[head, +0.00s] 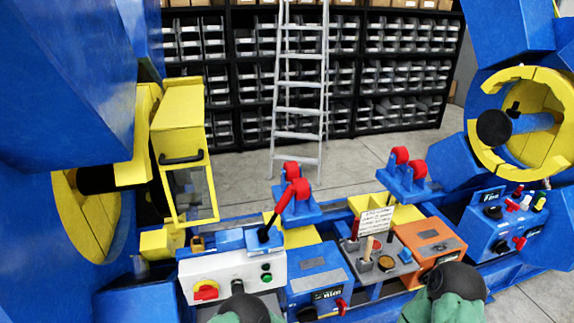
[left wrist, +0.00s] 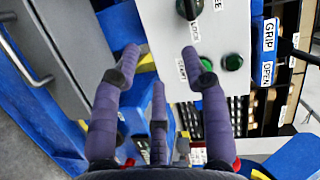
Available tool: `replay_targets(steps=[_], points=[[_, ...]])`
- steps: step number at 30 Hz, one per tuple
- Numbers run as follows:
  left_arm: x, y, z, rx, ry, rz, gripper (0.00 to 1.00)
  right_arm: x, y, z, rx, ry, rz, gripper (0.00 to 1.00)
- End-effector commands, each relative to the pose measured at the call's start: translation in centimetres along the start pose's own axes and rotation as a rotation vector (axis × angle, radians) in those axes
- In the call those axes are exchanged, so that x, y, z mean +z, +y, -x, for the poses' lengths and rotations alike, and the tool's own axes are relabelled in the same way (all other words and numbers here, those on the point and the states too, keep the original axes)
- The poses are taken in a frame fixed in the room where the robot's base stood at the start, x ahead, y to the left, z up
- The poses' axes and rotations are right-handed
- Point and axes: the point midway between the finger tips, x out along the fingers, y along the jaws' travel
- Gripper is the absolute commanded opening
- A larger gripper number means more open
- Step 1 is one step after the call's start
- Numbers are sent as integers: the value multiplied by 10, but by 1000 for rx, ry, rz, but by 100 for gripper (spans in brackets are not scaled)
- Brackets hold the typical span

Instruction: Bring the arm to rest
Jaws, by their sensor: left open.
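My left gripper (left wrist: 160,75) shows in the left wrist view with its purple fingers spread open and nothing between them. The fingertips are over or in front of a white control panel (left wrist: 165,25); I cannot tell whether they touch it. Neither gripper's fingers can be made out in the head view; only green and dark parts of my arms show at the bottom edge.
A blue control box (head: 318,280), an orange box (head: 430,243) and another blue box (head: 505,225) line the front. Red-topped blue clamps (head: 296,200) stand behind. Large blue and yellow positioner parts (head: 525,120) flank both sides. A ladder (head: 300,90) leans at shelves (head: 400,60). Open floor lies between.

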Motion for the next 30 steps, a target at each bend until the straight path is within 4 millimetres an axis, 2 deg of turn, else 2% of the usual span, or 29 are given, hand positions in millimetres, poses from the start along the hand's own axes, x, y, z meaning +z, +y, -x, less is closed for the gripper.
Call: replay_targets(steps=[3, 8, 11, 15, 21, 24, 27, 30], points=[[9, 33, -18, 214, 39, 200, 45, 0, 0, 0, 0, 0, 0, 57], [26, 79, -13, 556, 14, 489, 45, 0, 0, 0, 0, 0, 0, 57], [43, 102, 5, 772, -63, 650, 45, 0, 0, 0, 0, 0, 0, 57], [75, 123, 49, 1060, -249, 836, 45, 0, 0, 0, 0, 0, 0, 57], [124, 126, 125, 1363, -588, 981, 45, 0, 0, 0, 0, 0, 0, 57], [141, 122, 153, 1441, -719, 1004, 45, 0, 0, 0, 0, 0, 0, 57], [151, 118, 169, 1479, -797, 1011, 45, 0, 0, 0, 0, 0, 0, 57], [155, 116, 175, 1494, -826, 1011, 45, 0, 0, 0, 0, 0, 0, 57]])
